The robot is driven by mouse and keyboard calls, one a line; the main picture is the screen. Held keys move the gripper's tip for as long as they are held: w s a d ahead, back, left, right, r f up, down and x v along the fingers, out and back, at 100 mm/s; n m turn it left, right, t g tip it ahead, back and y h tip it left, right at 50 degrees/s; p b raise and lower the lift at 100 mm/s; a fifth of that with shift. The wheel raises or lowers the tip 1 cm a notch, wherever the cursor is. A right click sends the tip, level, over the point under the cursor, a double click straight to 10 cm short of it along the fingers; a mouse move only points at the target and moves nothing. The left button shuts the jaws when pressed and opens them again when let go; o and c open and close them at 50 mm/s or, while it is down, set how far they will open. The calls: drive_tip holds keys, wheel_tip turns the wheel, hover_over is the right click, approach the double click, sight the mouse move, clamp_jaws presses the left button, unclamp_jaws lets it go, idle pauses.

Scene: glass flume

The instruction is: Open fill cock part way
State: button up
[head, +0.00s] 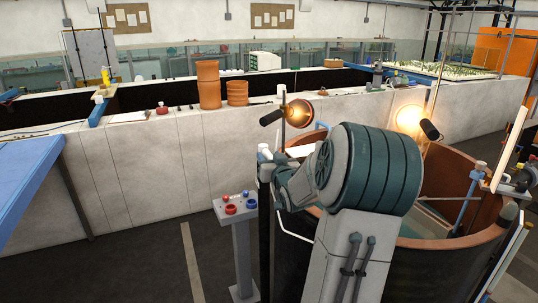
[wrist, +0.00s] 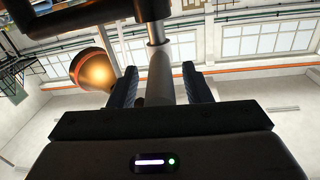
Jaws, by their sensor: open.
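My gripper (wrist: 161,82) shows in the wrist view with its two dark fingers spread apart. A grey cylinder (wrist: 160,72) with a shiny metal rod above it stands between the fingers. A gap shows on either side of the cylinder, so the fingers do not appear to grip it. I cannot tell whether this cylinder belongs to the fill cock. In the head view my arm fills the middle and hides the gripper. No part there can be surely named as the fill cock.
A round brown tank (head: 465,242) stands behind my arm at the right, with a blue pipe (head: 466,190) inside. A lit lamp (head: 299,113) hangs near the arm and also shows in the wrist view (wrist: 93,72). A button pedestal (head: 243,245) stands left of the arm. Floor is clear further left.

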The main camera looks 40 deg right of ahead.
drive_tip(key=shift+w+d, duration=0.2)
drive_tip(key=shift+w, duration=0.4)
clamp_jaws()
